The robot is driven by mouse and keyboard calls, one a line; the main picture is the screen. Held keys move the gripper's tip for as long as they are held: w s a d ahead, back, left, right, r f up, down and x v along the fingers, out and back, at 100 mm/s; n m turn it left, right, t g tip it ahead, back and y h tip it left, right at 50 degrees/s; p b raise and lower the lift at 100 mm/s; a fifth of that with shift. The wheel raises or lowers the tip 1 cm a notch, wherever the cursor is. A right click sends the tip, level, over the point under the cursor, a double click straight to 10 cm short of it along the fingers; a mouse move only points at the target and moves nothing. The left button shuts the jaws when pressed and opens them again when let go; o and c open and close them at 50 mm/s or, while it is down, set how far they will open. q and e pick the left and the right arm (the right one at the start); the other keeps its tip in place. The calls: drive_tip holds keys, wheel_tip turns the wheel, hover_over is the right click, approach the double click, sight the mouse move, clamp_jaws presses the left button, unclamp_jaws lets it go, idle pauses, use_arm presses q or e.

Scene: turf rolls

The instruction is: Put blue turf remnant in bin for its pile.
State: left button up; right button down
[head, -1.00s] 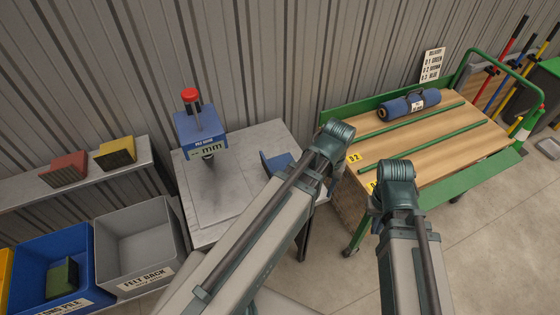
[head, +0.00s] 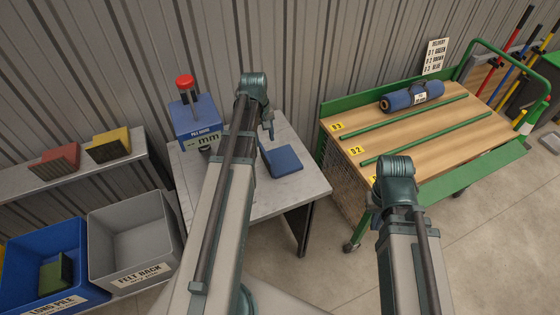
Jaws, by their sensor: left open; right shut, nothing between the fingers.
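The blue turf remnant (head: 283,160) lies on the grey bench near its right side, with its top in view. My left gripper (head: 270,138) is small in the head view, at the remnant's upper left edge, and is open. I cannot tell whether it touches the remnant. My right gripper is hidden from the head view; only its arm shows at the lower right. A blue bin (head: 18,262) labelled LONG PILE holds a green remnant (head: 56,272). A grey bin (head: 130,238) labelled FELT BACK looks empty. A blue pile gauge (head: 197,125) with a red knob stands on the bench.
A shelf (head: 75,180) above the bins bears a red block (head: 55,160) and a yellow block (head: 108,146). A green cart (head: 450,175) at right carries a blue turf roll (head: 412,96). A delivery sign (head: 435,57) stands behind it. Free floor lies between bench and cart.

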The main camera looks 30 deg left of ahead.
sight(267, 155)
use_arm(q)
drive_tip(key=shift+w+d+f+b, duration=0.15)
drive_tip(key=shift+f+b, duration=2)
drive_tip(key=shift+f, duration=0.05)
drive_tip(key=shift+w+d+f+b, duration=0.1)
drive_tip(key=shift+d+f+b, duration=0.05)
drive_tip(key=shift+f+b, duration=2)
wheel_tip(267, 155, down, 5)
drive_tip(key=b, duration=0.5)
drive_tip(key=shift+d+f, duration=0.1)
drive_tip(key=shift+f, duration=0.05)
drive_tip(key=shift+s, duration=0.1)
drive_tip(key=shift+c, duration=0.3)
clamp_jaws()
